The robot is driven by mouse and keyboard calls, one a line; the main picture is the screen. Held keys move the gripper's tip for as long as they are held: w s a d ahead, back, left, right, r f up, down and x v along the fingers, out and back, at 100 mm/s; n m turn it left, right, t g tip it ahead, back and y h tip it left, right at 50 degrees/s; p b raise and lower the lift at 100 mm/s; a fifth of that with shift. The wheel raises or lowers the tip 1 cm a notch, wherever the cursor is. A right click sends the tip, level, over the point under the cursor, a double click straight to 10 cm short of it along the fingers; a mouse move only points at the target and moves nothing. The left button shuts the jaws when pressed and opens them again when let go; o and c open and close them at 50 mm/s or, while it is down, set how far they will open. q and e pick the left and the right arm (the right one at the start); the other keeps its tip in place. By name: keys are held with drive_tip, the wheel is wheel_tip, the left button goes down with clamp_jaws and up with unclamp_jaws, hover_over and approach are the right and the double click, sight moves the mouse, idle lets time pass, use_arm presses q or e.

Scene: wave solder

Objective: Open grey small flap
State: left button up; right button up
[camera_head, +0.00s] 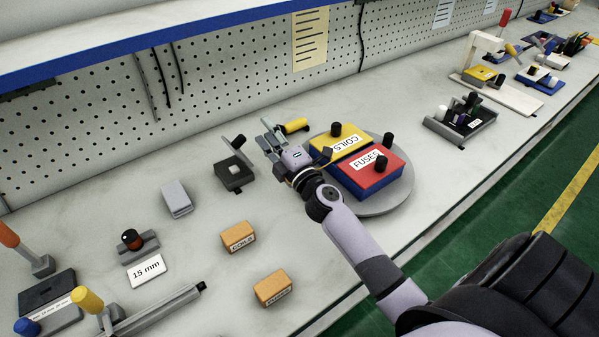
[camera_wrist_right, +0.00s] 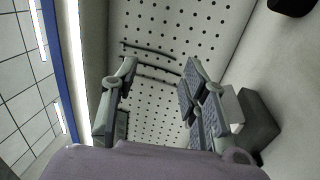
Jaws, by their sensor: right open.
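A small dark box (camera_head: 234,176) stands on the bench left of my right gripper. A grey flap (camera_head: 236,151) with a black knob (camera_head: 239,141) stands tilted up at its back edge. My right gripper (camera_head: 266,133) is just right of the flap, apart from it as far as I can tell. In the right wrist view its fingers (camera_wrist_right: 160,72) are spread with nothing between them. A light grey plate and a dark block (camera_wrist_right: 260,122) show partly behind the right-hand finger; I cannot tell for sure whether they are the flap and box. My left gripper is not in view.
A round grey turntable (camera_head: 393,205) with yellow COILS and red FUSES boxes (camera_head: 366,173) is close to the right arm. A yellow-handled part (camera_head: 295,125) is just behind the gripper. Orange boxes (camera_head: 238,237) stand in front. The perforated wall (camera_head: 220,85) bounds the back.

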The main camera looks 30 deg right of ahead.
drive_tip(key=b+v, duration=0.2)
drive_tip(key=v, duration=1)
drive_tip(key=shift+s+f, duration=0.3)
drive_tip(key=shift+f, duration=0.15)
idle(0.4)
drive_tip(key=shift+d, duration=0.15)
